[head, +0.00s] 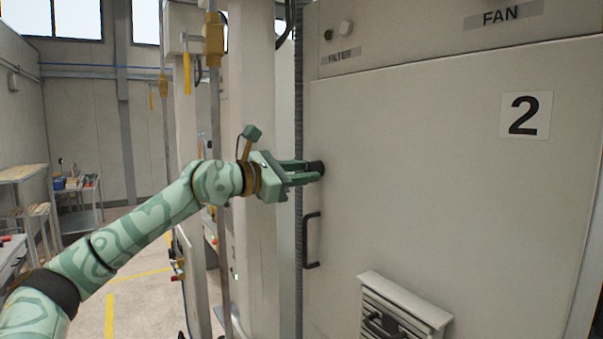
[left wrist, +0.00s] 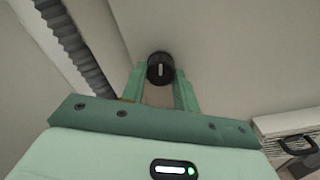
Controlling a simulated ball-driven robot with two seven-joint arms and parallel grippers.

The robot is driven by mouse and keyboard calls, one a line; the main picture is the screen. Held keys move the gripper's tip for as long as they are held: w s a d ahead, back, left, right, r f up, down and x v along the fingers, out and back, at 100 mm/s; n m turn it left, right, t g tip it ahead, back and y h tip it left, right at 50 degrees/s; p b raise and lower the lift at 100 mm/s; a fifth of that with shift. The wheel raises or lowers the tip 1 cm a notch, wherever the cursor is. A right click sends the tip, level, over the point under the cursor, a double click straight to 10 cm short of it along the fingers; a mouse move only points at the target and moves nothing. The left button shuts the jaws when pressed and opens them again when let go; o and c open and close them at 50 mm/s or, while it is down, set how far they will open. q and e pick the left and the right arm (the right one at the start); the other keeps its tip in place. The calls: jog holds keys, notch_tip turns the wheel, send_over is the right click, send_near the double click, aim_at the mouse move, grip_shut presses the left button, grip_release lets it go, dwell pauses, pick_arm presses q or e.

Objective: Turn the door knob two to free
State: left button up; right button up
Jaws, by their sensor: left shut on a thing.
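The door marked 2 (head: 440,180) is a large beige panel filling the right of the head view. Its black round knob (head: 316,168) is near the door's left edge, above a black handle (head: 311,240). My left gripper (head: 305,172) reaches in from the left, with its green fingers around the knob. In the left wrist view the knob (left wrist: 160,68) sits between the two fingertips, with a light mark upright on its face. The left gripper is shut on the knob. My right gripper is in neither view.
A vent box (head: 405,310) with a slatted front sticks out low on the door. A ribbed dark conduit (head: 299,120) runs up beside the door's left edge. A cart (head: 75,190) stands far left.

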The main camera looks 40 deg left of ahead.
pick_arm(q)
jog(key=m, duration=0.3)
jog(key=shift+m, duration=0.4)
jog(key=m, duration=0.3)
jog(key=shift+r+m, duration=0.1)
jog(key=shift+m, duration=0.2)
jog(key=m, duration=0.4)
jog(key=shift+p, duration=0.35)
jog(key=shift+m, duration=1.9)
jog(key=o, duration=1)
